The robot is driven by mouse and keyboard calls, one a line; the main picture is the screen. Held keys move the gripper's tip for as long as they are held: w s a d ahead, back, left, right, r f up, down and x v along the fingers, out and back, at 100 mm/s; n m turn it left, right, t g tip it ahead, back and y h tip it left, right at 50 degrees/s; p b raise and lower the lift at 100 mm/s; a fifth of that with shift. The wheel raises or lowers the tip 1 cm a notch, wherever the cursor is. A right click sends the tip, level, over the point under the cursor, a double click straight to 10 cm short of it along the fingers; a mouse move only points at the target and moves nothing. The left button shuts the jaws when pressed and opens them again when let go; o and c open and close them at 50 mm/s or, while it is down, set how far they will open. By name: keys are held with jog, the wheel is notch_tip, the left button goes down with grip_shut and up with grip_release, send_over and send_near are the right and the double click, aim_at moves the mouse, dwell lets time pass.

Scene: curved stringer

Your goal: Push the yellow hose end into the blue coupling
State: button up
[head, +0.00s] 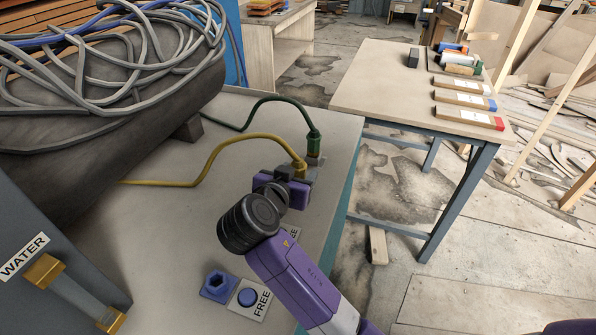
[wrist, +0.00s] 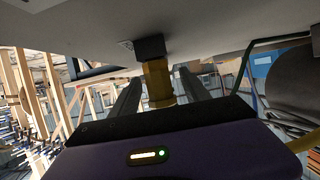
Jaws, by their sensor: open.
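The yellow hose end (head: 300,168) stands at the right side of the bench, beside the green one; in the wrist view the yellow hose end (wrist: 157,82) meets a dark block (wrist: 150,47) on the bench surface. My gripper (head: 288,178) is at the yellow hose end, and in the wrist view its two dark fingers stand apart on either side of it, with no clear grip. The blue coupling (head: 219,285), with a hexagonal opening, sits on the bench near the front, left of my arm, with nothing visible in it.
A green hose end (head: 314,143) stands close behind the yellow one. A round blue button (head: 247,297) on a plate marked FREE is beside the coupling. A WATER unit (head: 60,285) stands at left. Bare bench lies between hose and coupling. A second table (head: 385,75) is beyond.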

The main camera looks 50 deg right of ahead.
grip_shut()
dwell(0.4)
